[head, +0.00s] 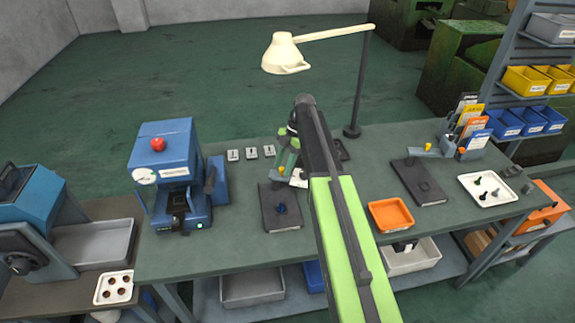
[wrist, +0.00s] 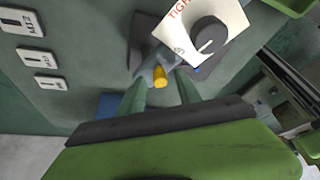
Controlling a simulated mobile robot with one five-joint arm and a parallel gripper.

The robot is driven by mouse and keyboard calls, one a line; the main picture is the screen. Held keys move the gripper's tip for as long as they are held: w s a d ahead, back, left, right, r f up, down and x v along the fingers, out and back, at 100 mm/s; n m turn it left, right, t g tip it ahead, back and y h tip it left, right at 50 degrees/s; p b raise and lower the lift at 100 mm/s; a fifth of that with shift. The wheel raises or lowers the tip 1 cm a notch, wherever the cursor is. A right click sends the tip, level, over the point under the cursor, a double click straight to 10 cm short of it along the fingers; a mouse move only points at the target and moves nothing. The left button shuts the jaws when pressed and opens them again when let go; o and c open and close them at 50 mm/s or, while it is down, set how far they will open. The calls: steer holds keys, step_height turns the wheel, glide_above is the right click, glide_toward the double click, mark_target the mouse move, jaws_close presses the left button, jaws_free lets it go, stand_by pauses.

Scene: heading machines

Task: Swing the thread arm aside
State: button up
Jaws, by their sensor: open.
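The thread arm (wrist: 150,62), a grey bar with a yellow knob (wrist: 160,77) on its end, lies over a dark plate in the wrist view. My gripper (wrist: 160,88) is open, and the yellow knob shows between its two green fingertips. I cannot tell whether either finger touches it. In the head view my gripper (head: 287,160) is over the left dark plate (head: 272,222), and the yellow knob (head: 281,170) shows at its tip. My own arm hides part of that fixture.
A white card with red lettering (wrist: 185,14) and a round black dial (wrist: 210,35) are beside the knob. A blue press (head: 165,165) stands left, an orange tray (head: 391,215) right.

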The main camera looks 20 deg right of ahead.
steer(key=p+v, duration=1.6)
steer(key=v, duration=0.1)
steer(key=shift+r, duration=0.2)
